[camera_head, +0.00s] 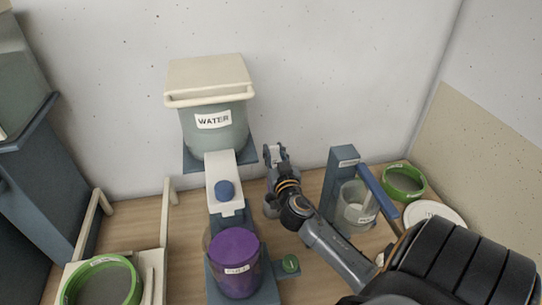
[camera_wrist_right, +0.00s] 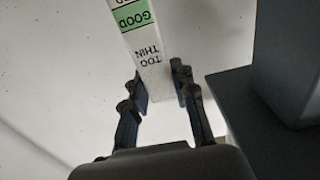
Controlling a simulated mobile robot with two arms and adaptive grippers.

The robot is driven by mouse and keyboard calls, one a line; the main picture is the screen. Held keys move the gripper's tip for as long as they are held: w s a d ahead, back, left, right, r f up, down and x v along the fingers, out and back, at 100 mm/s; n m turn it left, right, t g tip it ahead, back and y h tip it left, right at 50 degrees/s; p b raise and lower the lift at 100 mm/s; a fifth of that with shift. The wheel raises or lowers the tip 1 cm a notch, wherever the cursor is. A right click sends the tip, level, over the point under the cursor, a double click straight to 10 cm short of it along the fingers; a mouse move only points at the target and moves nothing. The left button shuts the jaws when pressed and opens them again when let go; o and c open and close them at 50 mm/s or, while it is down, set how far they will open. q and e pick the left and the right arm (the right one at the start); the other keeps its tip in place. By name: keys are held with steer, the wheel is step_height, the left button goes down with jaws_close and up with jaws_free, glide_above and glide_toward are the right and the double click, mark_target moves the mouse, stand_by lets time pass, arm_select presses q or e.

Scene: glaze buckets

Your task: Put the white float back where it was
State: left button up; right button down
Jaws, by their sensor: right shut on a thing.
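In the right wrist view, the white float (camera_wrist_right: 151,62) is a flat strip with a green band marked GOOD and the words TOO THIN at its lower end. My right gripper (camera_wrist_right: 161,85) is shut on that lower end, one finger on each side. In the head view, my right gripper (camera_head: 274,155) is raised in front of the wall, right of the water tank; I cannot make out the float there. My left gripper is not in view.
The WATER tank (camera_head: 215,128) stands at the back above a white spout and a purple-filled bucket (camera_head: 234,264). A blue-grey stand with a clear labelled cup (camera_head: 355,207) is to the right.

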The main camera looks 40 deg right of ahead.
mark_target(274, 164)
steer(key=f, duration=0.4)
steer(key=shift+s+a+b, duration=0.3)
steer(key=shift+s+b, duration=0.05)
steer(key=shift+s, duration=0.05)
steer(key=shift+f, duration=0.45)
step_height(274, 164, down, 4)
steer(key=shift+w+d+r+b, duration=0.15)
steer(key=shift+r+b, duration=0.1)
steer(key=shift+b, duration=0.15)
steer(key=shift+f+b, duration=0.3)
steer(key=shift+b, duration=0.2)
steer(key=shift+f+b, duration=0.35)
steer(key=shift+b, duration=0.15)
steer(key=c, duration=1.1)
jaws_free()
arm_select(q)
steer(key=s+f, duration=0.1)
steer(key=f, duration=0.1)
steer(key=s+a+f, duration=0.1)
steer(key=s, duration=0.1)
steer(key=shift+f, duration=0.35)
